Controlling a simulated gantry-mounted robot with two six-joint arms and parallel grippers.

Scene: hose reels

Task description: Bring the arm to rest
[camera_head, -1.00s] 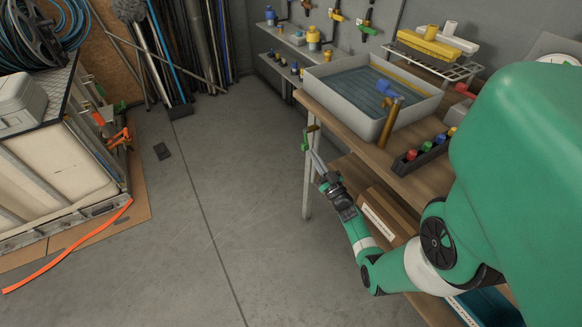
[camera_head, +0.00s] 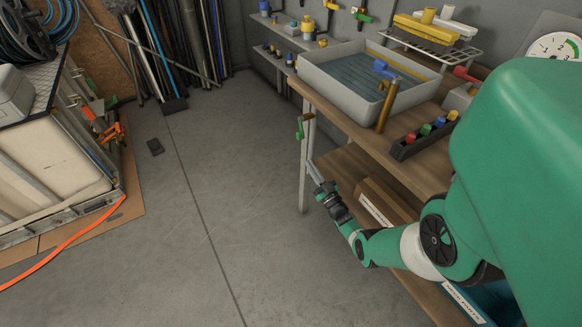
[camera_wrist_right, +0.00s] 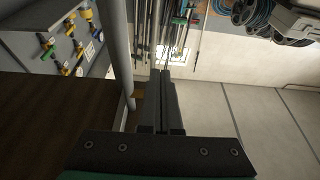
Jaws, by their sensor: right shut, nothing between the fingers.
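My right arm (camera_head: 385,247) is green and white and reaches in from the right in the head view. Its gripper (camera_head: 313,170) is at the left end of the wooden workbench, close to the bench's metal leg (camera_head: 305,180). The fingers are shut with nothing between them. In the right wrist view the shut fingers (camera_wrist_right: 164,100) point up the picture, with the grey leg (camera_wrist_right: 122,55) to their left; I cannot tell whether they touch it. My left gripper is not in view.
The workbench (camera_head: 345,127) carries a grey water tray (camera_head: 350,113), a brass tap (camera_head: 386,107) and a black rack (camera_head: 424,138) of coloured parts. A cardboard box (camera_head: 380,203) is on the lower shelf. An orange hose (camera_head: 70,240) lies left.

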